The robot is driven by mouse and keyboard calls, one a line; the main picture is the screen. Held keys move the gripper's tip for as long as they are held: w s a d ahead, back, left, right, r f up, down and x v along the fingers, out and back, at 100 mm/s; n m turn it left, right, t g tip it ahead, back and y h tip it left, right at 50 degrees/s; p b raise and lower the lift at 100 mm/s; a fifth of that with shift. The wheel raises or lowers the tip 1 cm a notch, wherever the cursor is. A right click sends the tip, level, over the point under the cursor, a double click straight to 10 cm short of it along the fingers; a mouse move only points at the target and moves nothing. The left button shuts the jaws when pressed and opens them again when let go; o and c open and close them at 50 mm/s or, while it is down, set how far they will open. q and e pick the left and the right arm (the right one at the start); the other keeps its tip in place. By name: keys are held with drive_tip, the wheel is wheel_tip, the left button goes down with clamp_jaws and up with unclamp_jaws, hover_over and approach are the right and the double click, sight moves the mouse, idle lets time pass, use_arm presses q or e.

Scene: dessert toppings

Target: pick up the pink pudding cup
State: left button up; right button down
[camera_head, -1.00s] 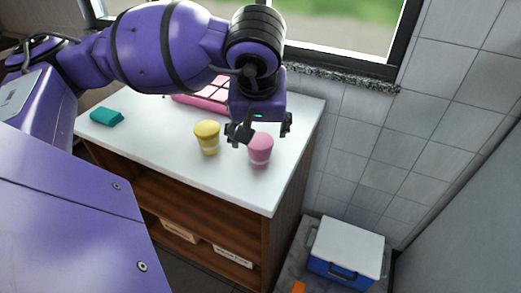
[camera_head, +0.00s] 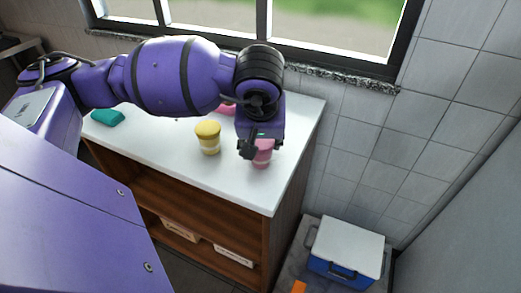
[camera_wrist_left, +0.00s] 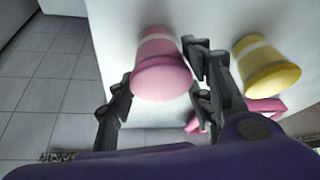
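The pink pudding cup (camera_head: 262,160) stands upright near the right end of the white counter, its upper part partly hidden by my left gripper (camera_head: 261,147). In the left wrist view the pink cup (camera_wrist_left: 160,72) lies between the two dark fingers of my left gripper (camera_wrist_left: 157,65). The fingers are spread, one on each side of the cup. I cannot tell whether either finger touches it. My right gripper is not in view.
A yellow pudding cup (camera_head: 208,138) stands close to the left of the pink one, near one finger. A teal item (camera_head: 107,117) lies at the counter's left. A pink object (camera_head: 227,109) is partly hidden behind my arm. A blue-and-white cooler (camera_head: 346,250) stands lower right.

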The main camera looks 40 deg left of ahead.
use_arm(q)
drive_tip(key=c, duration=0.3)
drive_tip(key=shift+r, duration=0.5)
wheel_tip(320, 180, up, 2)
drive_tip(key=shift+r, duration=0.15)
drive_tip(key=s+d+r+p, duration=0.1)
drive_tip(key=s+d+r, duration=0.6)
drive_tip(key=d, duration=0.5)
wheel_tip(320, 180, up, 3)
drive_tip(key=shift+s+f+p, duration=0.1)
drive_tip(key=shift+s+p, duration=0.05)
drive_tip(key=shift+p, duration=0.25)
